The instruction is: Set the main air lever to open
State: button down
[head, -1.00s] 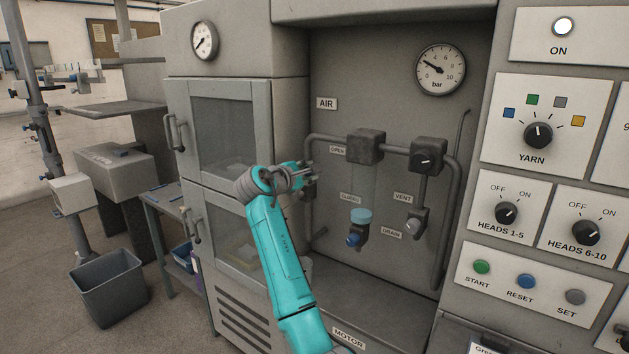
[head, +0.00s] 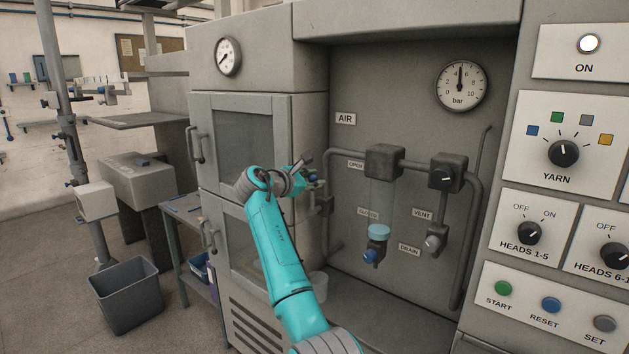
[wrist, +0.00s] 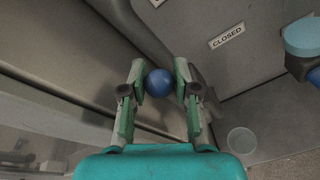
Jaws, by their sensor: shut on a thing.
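The blue ball knob (wrist: 159,83) of the main air lever sits between the two fingers of my gripper (wrist: 161,88) in the wrist view, and my gripper is shut on it. In the head view my gripper (head: 312,178) is at the left pipe of the air panel, near the height of the OPEN label (head: 356,165) and above the CLOSED label (head: 367,213). The gripper and wrist hide most of the lever there. The CLOSED label also shows in the wrist view (wrist: 226,36).
The bar gauge (head: 461,85) has its needle pointing straight up. The filter with a blue cup ring (head: 379,232) and the vent knob (head: 436,241) stand right of my gripper. A cabinet door (head: 240,145) is close on the left. A clear cup (wrist: 242,141) stands below.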

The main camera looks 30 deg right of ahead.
jog(key=shift+a+f, duration=0.1)
jog(key=shift+f, duration=0.1)
jog(key=c, duration=0.8)
grip_release()
jog(key=shift+w, duration=0.1)
jog(key=shift+r, duration=0.1)
jog(key=v, duration=1.2)
